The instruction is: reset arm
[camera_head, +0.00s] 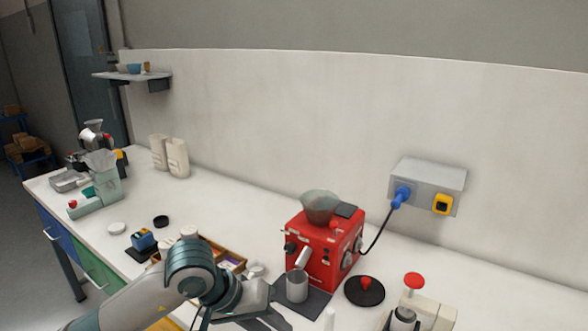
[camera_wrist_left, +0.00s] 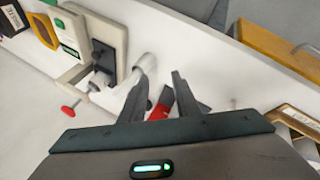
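My left arm comes in from the lower left in the head view, and its gripper (camera_head: 268,318) is low over the counter, just in front of the metal cup (camera_head: 297,286). In the left wrist view the two fingers of this gripper (camera_wrist_left: 158,92) are spread apart. A small red and black object (camera_wrist_left: 161,103) shows in the gap between them; I cannot tell its distance, and nothing is visibly clamped. The cup stands upright on a dark mat (camera_head: 312,303) before the red grinder (camera_head: 325,248). My right gripper is not in view.
A black disc with a red knob (camera_head: 364,291) lies right of the grinder. A red-knobbed machine (camera_head: 424,312) stands at the lower right. A wooden tray (camera_head: 236,258) is behind my left wrist. A wall socket box (camera_head: 428,183) feeds the grinder's cable. The counter's middle back is clear.

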